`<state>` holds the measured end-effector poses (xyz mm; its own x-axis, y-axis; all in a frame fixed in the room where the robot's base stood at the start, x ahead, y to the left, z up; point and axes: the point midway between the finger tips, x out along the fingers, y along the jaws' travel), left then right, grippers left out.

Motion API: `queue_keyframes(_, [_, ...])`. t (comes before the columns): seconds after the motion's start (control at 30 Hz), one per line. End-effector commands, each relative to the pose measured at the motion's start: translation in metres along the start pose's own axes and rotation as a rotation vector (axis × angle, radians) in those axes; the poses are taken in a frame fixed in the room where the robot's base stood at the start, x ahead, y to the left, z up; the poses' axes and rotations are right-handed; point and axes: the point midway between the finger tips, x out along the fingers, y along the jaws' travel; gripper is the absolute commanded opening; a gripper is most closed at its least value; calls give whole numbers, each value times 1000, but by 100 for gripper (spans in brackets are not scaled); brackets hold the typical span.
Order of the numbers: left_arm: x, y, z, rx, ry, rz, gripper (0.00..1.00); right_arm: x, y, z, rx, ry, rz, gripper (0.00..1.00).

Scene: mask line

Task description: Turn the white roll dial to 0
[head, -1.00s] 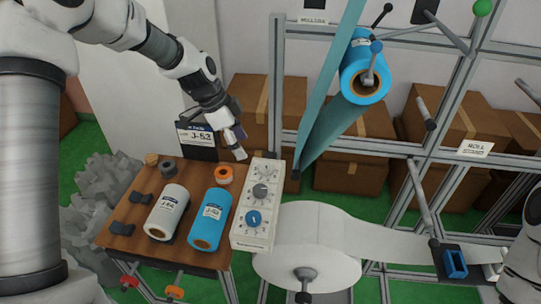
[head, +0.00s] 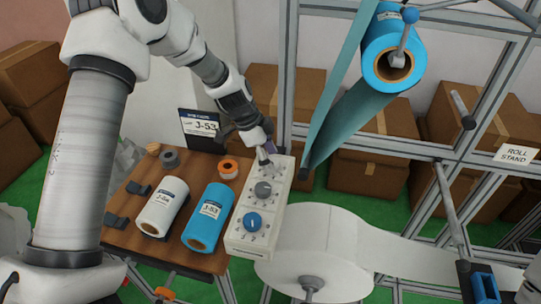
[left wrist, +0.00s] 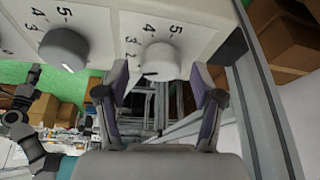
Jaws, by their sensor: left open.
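A pale control box (head: 240,240) stands at the right edge of the wooden table, with a white dial at its far end, a grey dial (head: 263,189) in the middle and a blue dial (head: 252,221) nearest. My left gripper (head: 266,156) is over the far end and partly hides the white dial. In the left wrist view the white dial (left wrist: 161,59) sits between the open fingers (left wrist: 160,72), with visible gaps on both sides. Numbers 2 to 5 show around it, and its dark mark points down-left, near the 2.
White (head: 162,208) and blue (head: 208,217) film rolls and an orange-cored roll (head: 228,168) lie on the table (head: 135,190). A J-53 sign (head: 200,128) stands behind. A large white roll (head: 312,245) and metal frame (head: 400,162) are to the right.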

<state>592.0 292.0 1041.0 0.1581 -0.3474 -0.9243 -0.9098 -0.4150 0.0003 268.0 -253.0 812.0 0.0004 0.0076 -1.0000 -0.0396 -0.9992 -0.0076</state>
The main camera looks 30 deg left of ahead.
Motion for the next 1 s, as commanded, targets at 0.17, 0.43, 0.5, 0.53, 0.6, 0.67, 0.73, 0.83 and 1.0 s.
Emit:
queue_keyframes(0.17, [5, 0, 0, 0, 0, -2, 67, 0, 0, 0, 0, 0, 0, 33])
queue_keyframes(0.43, [5, 0, 0, 0, 0, -1, 8, 0, 0, 0, 0, 0, 0, 33])
queue_keyframes(0.5, [5, 0, 0, 0, 0, -1, 8, 0, 0, 0, 0, 0, 0, 33])
queue_keyframes(0.53, [5, 0, 0, 0, 0, -1, 8, 0, 0, 0, 0, 0, 0, 33])
queue_keyframes(0.6, [5, 0, 0, -1, 0, -1, 8, 0, 0, 0, 0, 0, 0, 33])
queue_keyframes(0.67, [5, 0, 0, -3, 0, -2, 8, 0, 0, 0, 0, 0, 0, 33])
queue_keyframes(0.73, [5, 0, 0, -10, 0, -5, 8, 1, 0, 0, 0, 0, 0, 33])
queue_keyframes(0.83, [6, 0, 0, -27, 0, -12, 8, 4, 0, 0, 0, 0, 0, 33])
queue_keyframes(1.0, [7, 0, 1, -91, -1, -38, 8, 11, 0, 0, 0, 0, 0, 33])
